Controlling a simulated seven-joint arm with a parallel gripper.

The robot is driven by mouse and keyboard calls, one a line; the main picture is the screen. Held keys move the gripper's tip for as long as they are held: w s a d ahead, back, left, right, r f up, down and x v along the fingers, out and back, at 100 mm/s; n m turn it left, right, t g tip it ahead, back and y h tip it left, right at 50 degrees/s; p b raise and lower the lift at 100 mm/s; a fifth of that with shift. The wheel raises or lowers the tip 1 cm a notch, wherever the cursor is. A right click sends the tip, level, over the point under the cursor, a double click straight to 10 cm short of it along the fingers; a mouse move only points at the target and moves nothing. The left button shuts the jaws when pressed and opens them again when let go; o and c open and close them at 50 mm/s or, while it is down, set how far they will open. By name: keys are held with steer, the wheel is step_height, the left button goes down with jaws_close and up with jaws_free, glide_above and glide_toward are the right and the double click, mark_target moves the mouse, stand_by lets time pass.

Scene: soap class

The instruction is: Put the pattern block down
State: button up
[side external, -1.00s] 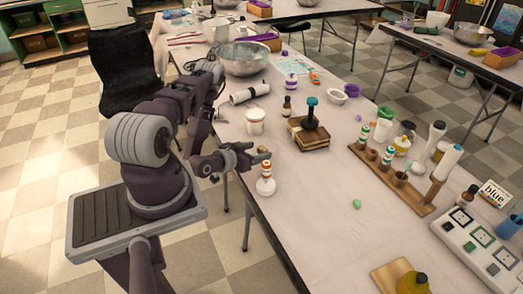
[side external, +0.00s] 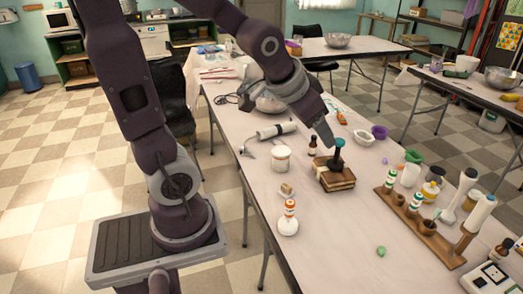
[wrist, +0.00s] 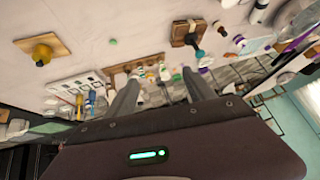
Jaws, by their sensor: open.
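A small pale block (side external: 286,190) lies on the table, between the white jar (side external: 281,158) and the orange-striped white bottle (side external: 288,218). It seems to be the pattern block; its pattern is too small to make out. I cannot pick it out in the wrist view. My gripper (wrist: 160,76) is open in the wrist view, with its two fingers wide apart and nothing between them. In the side view my arm's end is raised near the dark-handled stamp, well apart from the pale block; its fingers are hard to make out there.
The stamp (side external: 338,158) stands on a wooden block (side external: 334,177) by my arm's end. A wooden rack (side external: 425,235) with bottles stands at the right. A green lump (side external: 381,251) lies in front. The table's near middle is mostly clear.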

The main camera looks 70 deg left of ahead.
steer(key=s+d+r+h, duration=0.1)
steer(key=s+d, duration=0.3)
steer(key=s, duration=0.3)
steer(key=s+d+r+g+h, duration=0.1)
steer(key=s+d, duration=0.3)
steer(key=s, duration=0.4)
steer(key=shift+d+r+m, duration=0.35)
steer(key=shift+r+m, duration=0.05)
steer(key=shift+s, duration=0.1)
